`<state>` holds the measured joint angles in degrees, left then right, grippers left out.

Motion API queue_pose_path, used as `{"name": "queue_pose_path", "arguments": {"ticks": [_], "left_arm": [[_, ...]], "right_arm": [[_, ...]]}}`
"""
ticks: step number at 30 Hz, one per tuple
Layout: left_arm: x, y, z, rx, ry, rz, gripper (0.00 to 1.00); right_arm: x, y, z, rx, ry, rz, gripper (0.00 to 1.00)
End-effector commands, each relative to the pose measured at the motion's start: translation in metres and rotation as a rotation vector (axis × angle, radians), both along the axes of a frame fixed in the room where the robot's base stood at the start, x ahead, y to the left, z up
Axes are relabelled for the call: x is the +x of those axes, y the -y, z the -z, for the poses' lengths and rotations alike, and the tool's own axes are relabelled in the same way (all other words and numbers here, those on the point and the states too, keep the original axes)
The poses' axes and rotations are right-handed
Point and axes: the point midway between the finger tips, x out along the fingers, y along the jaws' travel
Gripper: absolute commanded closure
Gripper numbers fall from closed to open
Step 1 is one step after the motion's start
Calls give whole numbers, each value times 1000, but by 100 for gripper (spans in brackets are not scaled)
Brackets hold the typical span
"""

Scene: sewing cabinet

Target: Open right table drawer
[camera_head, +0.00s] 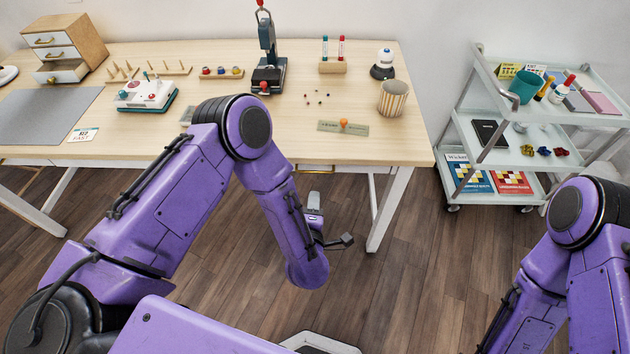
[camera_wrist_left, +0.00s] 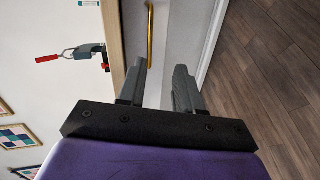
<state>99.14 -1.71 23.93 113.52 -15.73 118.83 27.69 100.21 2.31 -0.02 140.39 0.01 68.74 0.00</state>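The right table drawer has a pale front (camera_wrist_left: 138,25) just under the wooden tabletop edge in the left wrist view. Its brass bar handle (camera_wrist_left: 150,38) stands out in front, and the drawer looks closed. In the head view the handle (camera_head: 317,169) shows only as a thin strip below the table's front edge. My left gripper (camera_wrist_left: 156,82) is open and empty, its fingers pointing toward the handle, which is a little beyond the tips. In the head view my left gripper (camera_head: 328,232) is partly hidden behind my wrist. My right gripper is out of view.
The wooden table (camera_head: 235,135) carries a striped cup (camera_head: 393,98), a press (camera_head: 268,70) and small items. A white table leg (camera_head: 391,207) stands right of my left gripper. A shelved cart (camera_head: 535,125) is farther right. The floor between is clear.

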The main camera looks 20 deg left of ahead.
Motion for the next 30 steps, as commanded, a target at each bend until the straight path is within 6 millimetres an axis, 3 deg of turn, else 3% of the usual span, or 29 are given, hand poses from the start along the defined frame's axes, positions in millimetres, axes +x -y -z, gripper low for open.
{"name": "queue_pose_path", "arguments": {"ticks": [4, 15, 20, 27, 28, 30], "left_arm": [[21, 3, -8, -87, 84, -57, 66], [93, -17, 8, -81, 79, -51, 66], [107, -21, 12, -79, 76, -48, 66], [109, -21, 13, -78, 76, -47, 66], [109, -21, 13, -78, 76, -47, 69], [109, -21, 13, -78, 76, -47, 92]], "right_arm": [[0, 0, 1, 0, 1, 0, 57], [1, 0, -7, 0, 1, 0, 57], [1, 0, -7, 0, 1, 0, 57], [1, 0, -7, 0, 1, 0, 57], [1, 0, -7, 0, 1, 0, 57], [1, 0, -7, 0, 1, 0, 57]]}}
